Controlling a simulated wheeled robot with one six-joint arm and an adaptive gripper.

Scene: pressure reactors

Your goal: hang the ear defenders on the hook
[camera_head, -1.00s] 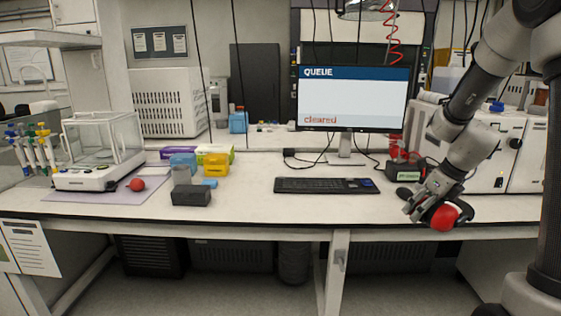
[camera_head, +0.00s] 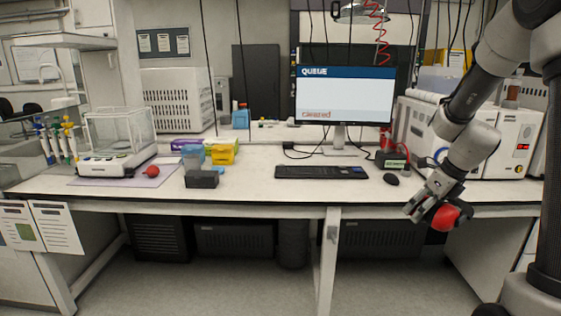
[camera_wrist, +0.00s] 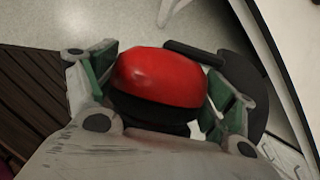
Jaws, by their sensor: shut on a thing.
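The ear defenders show as a red cup (camera_head: 445,217) with black parts in the head view, at the right near the bench's front edge. My gripper (camera_head: 428,207) is shut on them and points down and left. In the wrist view the red cup (camera_wrist: 160,77) fills the space between the fingers, with black padding below it. A dark bar and a dark rounded shape lie beside it to the right. The second cup cannot be told clearly. I cannot make out the hook for certain in either view.
Cables hang above. Floor in front is clear.

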